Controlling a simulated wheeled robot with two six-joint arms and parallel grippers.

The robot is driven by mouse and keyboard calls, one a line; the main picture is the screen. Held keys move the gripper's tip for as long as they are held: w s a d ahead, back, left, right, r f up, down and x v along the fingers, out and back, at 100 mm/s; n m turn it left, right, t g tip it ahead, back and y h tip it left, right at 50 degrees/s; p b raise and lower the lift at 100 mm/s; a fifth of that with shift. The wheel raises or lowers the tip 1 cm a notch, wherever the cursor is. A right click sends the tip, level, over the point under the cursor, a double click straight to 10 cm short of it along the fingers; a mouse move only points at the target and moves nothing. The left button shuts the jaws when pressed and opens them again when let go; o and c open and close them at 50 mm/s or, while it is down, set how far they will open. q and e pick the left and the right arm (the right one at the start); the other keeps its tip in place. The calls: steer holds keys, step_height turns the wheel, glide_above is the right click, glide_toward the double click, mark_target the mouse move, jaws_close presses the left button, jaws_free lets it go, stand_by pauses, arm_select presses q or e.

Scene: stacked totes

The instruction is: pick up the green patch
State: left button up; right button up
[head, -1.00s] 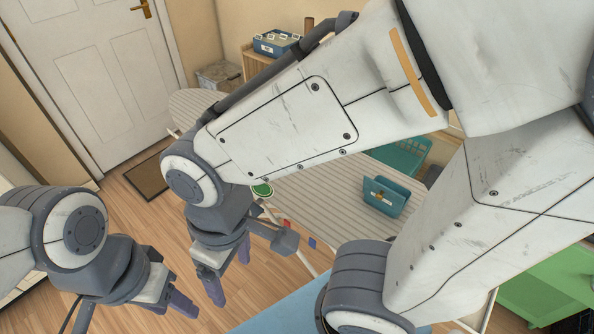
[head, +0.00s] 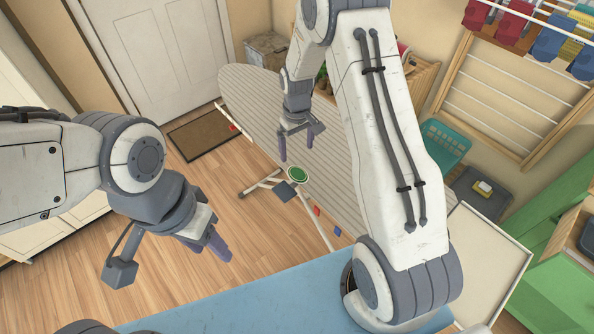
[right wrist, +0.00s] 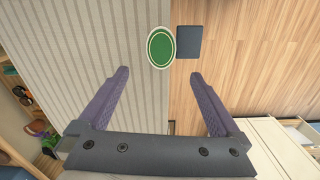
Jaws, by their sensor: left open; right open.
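The green patch (head: 298,174) is a small oval with a pale rim. It lies at the near edge of the grey striped ironing board (head: 250,88), and it also shows in the right wrist view (right wrist: 160,47). A dark blue-grey square patch (head: 287,191) lies beside it at the board's edge. My right gripper (head: 297,150) is open and empty, pointing down above the board close to the green patch. In the right wrist view, the patch is ahead of the open fingers (right wrist: 158,74), roughly between them. My left gripper (head: 220,247) is open and empty, away to the left over the floor.
Small red (head: 316,211) and blue (head: 337,231) patches lie along the same board edge. A teal basket (head: 445,145) and a grey bin (head: 478,192) stand beyond my right arm. A blue surface (head: 270,300) is in front. Open wooden floor lies left of the board.

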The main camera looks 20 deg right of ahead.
mark_target(298, 173)
step_height(298, 173, down, 4)
steer(key=shift+r+p, duration=0.25)
steer(key=shift+p, duration=0.05)
steer(key=f, duration=0.1)
steer(key=f+p, duration=0.1)
steer(key=f, duration=0.1)
steer(key=f+p, duration=0.1)
steer(key=shift+s+f, duration=0.25)
steer(key=shift+s, duration=0.1)
steer(key=shift+f, duration=0.5)
steer(key=c, duration=1.4)
steer(key=shift+r, duration=0.1)
